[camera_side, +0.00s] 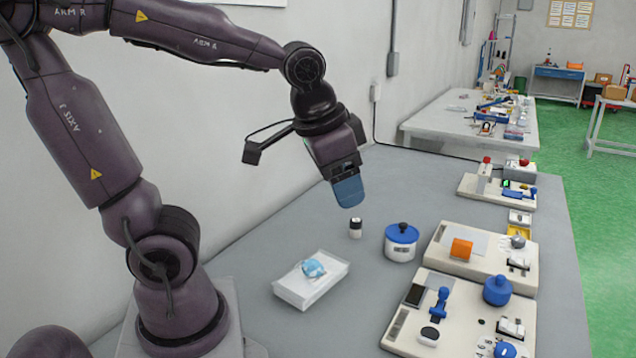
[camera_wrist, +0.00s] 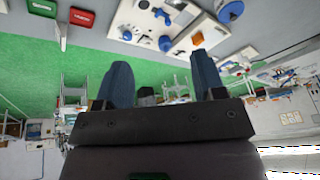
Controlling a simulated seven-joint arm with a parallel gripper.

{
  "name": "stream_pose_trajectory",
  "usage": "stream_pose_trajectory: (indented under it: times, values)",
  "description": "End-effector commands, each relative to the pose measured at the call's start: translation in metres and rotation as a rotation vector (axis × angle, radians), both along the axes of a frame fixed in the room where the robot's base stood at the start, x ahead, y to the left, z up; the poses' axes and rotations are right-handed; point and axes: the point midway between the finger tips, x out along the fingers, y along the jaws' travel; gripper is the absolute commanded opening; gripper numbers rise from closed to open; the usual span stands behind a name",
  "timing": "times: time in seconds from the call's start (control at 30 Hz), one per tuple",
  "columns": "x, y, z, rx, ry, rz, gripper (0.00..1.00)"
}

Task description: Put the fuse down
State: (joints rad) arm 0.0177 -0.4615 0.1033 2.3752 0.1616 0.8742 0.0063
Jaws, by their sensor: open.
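My gripper (camera_side: 349,200) hangs above the grey table in the side view, its blue fingers pointing down. In the wrist view my gripper (camera_wrist: 160,62) has its two blue fingers apart with nothing held between them. A small black-and-white cylinder (camera_side: 355,228) stands upright on the table just below the fingertips, apart from them. It may be the fuse, but it is too small to tell for sure. I do not see it clearly in the wrist view.
A white pot with a blue lid (camera_side: 401,241) stands right of the cylinder. A white box with a light-blue item on it (camera_side: 311,284) lies front left. Fixture boards (camera_side: 478,257) line the right side. Bare table (camera_side: 300,225) lies left of the cylinder. A wall stands behind.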

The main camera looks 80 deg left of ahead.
Motion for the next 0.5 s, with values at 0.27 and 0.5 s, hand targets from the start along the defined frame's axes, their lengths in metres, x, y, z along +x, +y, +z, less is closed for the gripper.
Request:
stream_pose_trajectory:
  times: [0.27,0.5]
  values:
    - [-0.041,-0.039,0.015,-0.1,-0.135,-0.021,0.63]
    - [-0.044,-0.042,0.015,-0.109,-0.142,-0.022,0.63]
